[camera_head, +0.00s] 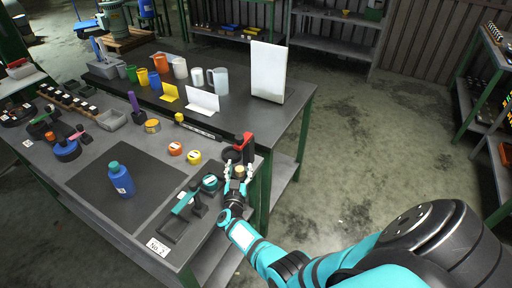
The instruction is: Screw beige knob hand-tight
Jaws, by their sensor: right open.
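The small beige knob (240,172) is at the right edge of the workbench (150,212). My right gripper (238,176) reaches in from the lower right, with its light fingers open on either side of the knob. Whether the fingers touch it is too small to tell. A black fixture with a red top (245,142) stands just behind the fingers. A teal round part (209,182) lies just left of the gripper. My left gripper is not in view.
A blue bottle (121,180) stands on the dark mat. A teal-and-black fixture (185,202) is left of my right wrist. Orange (175,148) and yellow (194,157) round parts lie behind. Cups and a white board (268,72) stand farther back. The floor at right is clear.

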